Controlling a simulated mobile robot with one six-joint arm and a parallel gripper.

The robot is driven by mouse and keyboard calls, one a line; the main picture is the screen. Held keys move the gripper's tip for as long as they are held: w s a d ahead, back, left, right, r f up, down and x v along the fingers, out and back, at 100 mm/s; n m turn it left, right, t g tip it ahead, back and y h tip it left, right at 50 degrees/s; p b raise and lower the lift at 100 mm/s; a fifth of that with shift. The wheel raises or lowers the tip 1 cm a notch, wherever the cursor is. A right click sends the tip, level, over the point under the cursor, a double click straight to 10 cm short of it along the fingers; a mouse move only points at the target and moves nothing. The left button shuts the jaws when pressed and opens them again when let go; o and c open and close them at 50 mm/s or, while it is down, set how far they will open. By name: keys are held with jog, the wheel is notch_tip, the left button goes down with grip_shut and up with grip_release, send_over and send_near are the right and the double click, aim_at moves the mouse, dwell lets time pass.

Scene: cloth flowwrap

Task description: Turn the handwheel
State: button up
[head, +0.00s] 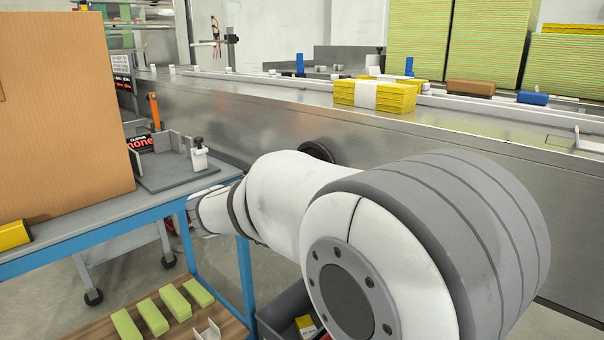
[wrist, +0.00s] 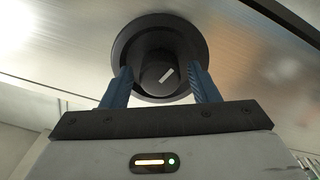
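The handwheel is a dark round disc with a raised hub in the middle. In the wrist view the handwheel (wrist: 198,40) sits on a metal panel, and its hub face bears a short white slanted mark. My gripper (wrist: 160,70) is right at it, with one blue finger on each side of the hub. The fingers are apart; whether they touch the hub I cannot tell. In the head view only the dark upper rim of the handwheel (head: 318,150) shows above my arm. My gripper is hidden there.
The long metal machine (head: 260,115) runs across the back, carrying a yellow banded stack (head: 375,96). A blue-framed bench (head: 75,242) at left holds a large cardboard box (head: 60,110) and a grey fixture (head: 175,178). A dark bin (head: 285,312) stands below my arm.

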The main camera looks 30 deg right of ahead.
jog(key=shift+o, duration=0.3)
jog(key=p+v, duration=0.2)
jog(key=v, duration=0.6)
dwell(0.3)
